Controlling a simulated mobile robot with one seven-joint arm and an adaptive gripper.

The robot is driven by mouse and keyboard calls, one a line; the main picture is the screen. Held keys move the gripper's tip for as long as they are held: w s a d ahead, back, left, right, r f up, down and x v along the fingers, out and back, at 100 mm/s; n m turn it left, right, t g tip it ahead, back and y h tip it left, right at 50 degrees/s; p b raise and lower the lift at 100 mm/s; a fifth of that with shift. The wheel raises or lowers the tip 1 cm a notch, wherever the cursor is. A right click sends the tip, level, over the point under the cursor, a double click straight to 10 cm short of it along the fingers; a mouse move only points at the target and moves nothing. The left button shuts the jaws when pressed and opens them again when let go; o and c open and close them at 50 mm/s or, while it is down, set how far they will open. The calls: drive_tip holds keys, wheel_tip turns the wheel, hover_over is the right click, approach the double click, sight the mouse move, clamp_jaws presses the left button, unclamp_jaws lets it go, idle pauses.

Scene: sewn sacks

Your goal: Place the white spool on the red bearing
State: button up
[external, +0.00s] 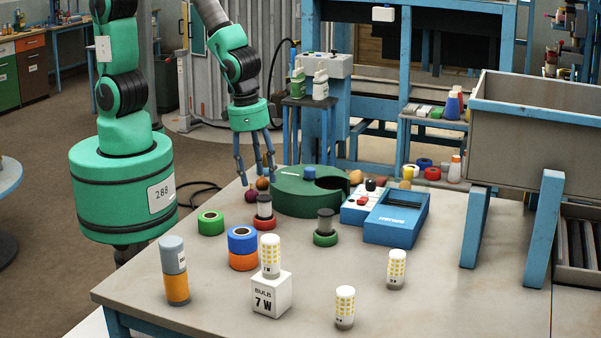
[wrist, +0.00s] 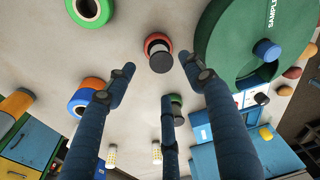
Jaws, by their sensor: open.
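A red ring (external: 265,224), the likeliest red bearing, lies on the table with a dark and pale, spool-like cylinder (external: 265,206) standing on or in it. In the wrist view the red ring (wrist: 157,40) shows just beyond my fingertips, with the cylinder (wrist: 160,60) inside its outline. I cannot tell whether the pale part is the white spool; no separate white spool is clear. My gripper (external: 256,181) is open and empty, its fingers pointing down behind this pair. The wrist view shows three spread blue fingers (wrist: 158,70), apart from the ring and cylinder.
A green round block (external: 297,203) stands close on the right. A green ring with a dark cylinder (external: 325,227), a green tape roll (external: 211,223), stacked blue and orange rolls (external: 243,248) and a bulb box (external: 271,295) surround the pair.

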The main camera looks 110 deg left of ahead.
drive_tip(key=shift+s+d+r, duration=0.1)
drive_tip(key=shift+s+r, duration=0.05)
drive_tip(key=shift+r, duration=0.95)
drive_tip(key=shift+s+r, duration=0.15)
drive_tip(key=shift+r, duration=0.9)
drive_tip(key=s+a+r+m+t, duration=0.2)
drive_tip(key=s+a+r, duration=0.1)
drive_tip(key=s+r, duration=0.6)
drive_tip(key=s+a+r+m+t, duration=0.2)
drive_tip(key=s+r, duration=0.7)
drive_tip(key=r, duration=0.8)
drive_tip(key=shift+s+a+h, duration=0.3)
drive_tip(key=shift+a, duration=0.15)
wheel_tip(320, 180, down, 6)
drive_tip(key=b, duration=0.5)
drive_tip(key=shift+r, duration=0.15)
